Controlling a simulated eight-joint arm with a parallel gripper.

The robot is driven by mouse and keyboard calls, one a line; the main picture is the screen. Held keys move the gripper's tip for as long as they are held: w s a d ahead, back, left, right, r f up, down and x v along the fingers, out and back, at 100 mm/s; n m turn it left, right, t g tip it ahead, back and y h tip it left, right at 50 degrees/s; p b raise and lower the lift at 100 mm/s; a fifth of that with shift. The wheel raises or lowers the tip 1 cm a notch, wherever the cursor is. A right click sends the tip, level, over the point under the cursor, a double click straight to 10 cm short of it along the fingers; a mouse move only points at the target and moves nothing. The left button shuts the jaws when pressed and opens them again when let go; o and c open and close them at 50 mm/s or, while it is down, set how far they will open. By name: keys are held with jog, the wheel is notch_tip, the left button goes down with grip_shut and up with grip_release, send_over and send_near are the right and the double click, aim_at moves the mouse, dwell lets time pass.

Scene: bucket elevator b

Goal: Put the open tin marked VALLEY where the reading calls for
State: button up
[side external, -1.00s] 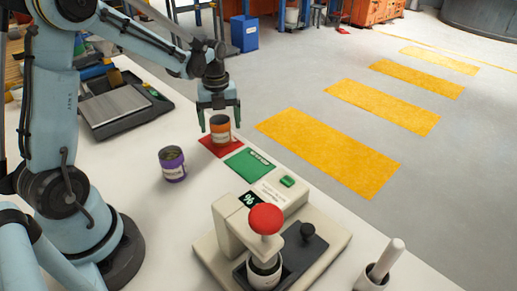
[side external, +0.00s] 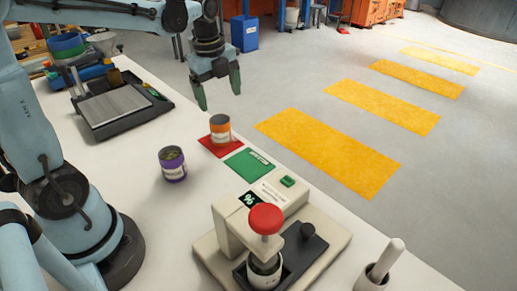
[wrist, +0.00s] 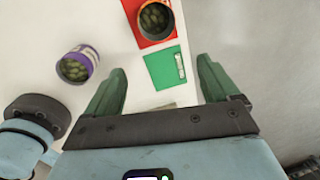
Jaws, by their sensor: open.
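My gripper (side external: 219,98) is open and empty, raised above and apart from an orange tin (side external: 220,128). That open tin stands upright on a red pad (side external: 214,148) and shows olive-green contents in the wrist view (wrist: 156,18). A purple open tin (side external: 173,165) with similar contents stands on the bare tabletop. A white tin (side external: 264,272) sits in a pale tester (side external: 225,225) below its red knob. The tin labels are too small to read, so I cannot tell which says VALLEY. The tester's small display (side external: 249,199) seems to read 96. A green pad (side external: 249,163) is empty.
A dark tray-like device (side external: 122,105) lies at the back left. White table (side external: 130,160) is clear around the purple tin. The table edge runs just right of the pads.

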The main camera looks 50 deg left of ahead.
jog(key=s+d+f+n+t, duration=0.1)
jog(key=s+d+n+t, duration=0.4)
jog(key=n, duration=1.4)
jog(key=shift+s+d+t, duration=0.3)
jog(key=shift+s+d, duration=1.3)
jog(key=shift+d, duration=0.8)
jog(key=shift+f, duration=0.1)
